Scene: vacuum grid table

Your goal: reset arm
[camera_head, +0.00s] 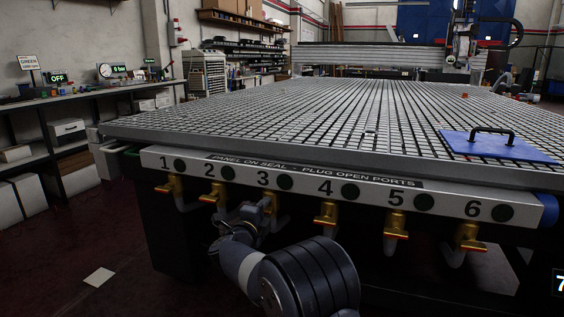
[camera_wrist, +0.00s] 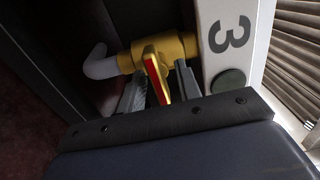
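My gripper (camera_head: 262,207) is at the valve under the number 3 on the table's front panel. In the wrist view the two grey fingers (camera_wrist: 160,82) stand apart, one on each side of the valve's red and yellow handle (camera_wrist: 156,76). The gripper looks open around the handle; any slight contact with a finger is hard to tell. The brass valve body (camera_wrist: 185,47) is just beyond the fingertips, with a white pipe elbow (camera_wrist: 101,65) on its left. In the head view my arm partly hides this valve.
Other brass valves, such as valve 2 (camera_head: 213,194) and valve 4 (camera_head: 326,214), hang along the front panel (camera_head: 300,166). The grid table (camera_head: 330,110) is above my gripper. A blue plate (camera_head: 497,148) with a black handle lies on it at right. A shelf (camera_head: 60,101) stands at left.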

